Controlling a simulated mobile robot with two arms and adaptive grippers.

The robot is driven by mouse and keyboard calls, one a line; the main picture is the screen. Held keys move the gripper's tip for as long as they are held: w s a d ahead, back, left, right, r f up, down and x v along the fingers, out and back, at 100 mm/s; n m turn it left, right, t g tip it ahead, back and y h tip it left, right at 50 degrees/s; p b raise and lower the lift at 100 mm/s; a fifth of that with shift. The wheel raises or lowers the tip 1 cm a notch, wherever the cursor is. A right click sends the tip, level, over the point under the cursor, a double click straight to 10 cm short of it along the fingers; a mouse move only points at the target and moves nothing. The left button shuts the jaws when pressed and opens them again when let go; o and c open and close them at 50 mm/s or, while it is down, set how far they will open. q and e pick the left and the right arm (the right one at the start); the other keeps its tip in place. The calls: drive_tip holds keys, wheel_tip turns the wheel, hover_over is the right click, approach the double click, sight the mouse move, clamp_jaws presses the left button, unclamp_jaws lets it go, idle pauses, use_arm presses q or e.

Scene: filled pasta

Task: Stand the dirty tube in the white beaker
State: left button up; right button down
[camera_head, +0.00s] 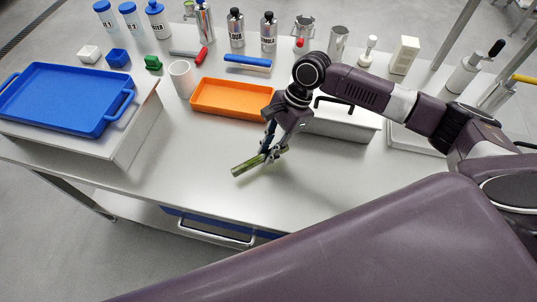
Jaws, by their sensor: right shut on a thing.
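The dirty tube (245,166) is a greenish, translucent tube. My right gripper (271,155) is shut on it near its right end. The tube is tilted, pointing to the lower left, over the front middle of the white table; I cannot tell whether it touches the table. The white beaker (182,78) stands upright behind and to the left of the gripper, beside the orange tray; its inside is barely visible. My left gripper is not in view.
An orange tray (204,108) lies just behind the gripper. A blue tray (58,128) sits on a raised white stand at left. Bottles, including a silver one (236,29), line the back. A metal box (345,128) is partly behind my arm. The table's front left is clear.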

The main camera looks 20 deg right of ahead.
wheel_tip(320, 180, down, 3)
drive_tip(key=shift+r, duration=0.15)
drive_tip(key=c, duration=1.8)
unclamp_jaws()
drive_tip(key=b+v, duration=0.1)
drive_tip(key=v, duration=1.1)
drive_tip(key=shift+a+r, duration=0.1)
drive_tip(key=shift+r, duration=0.05)
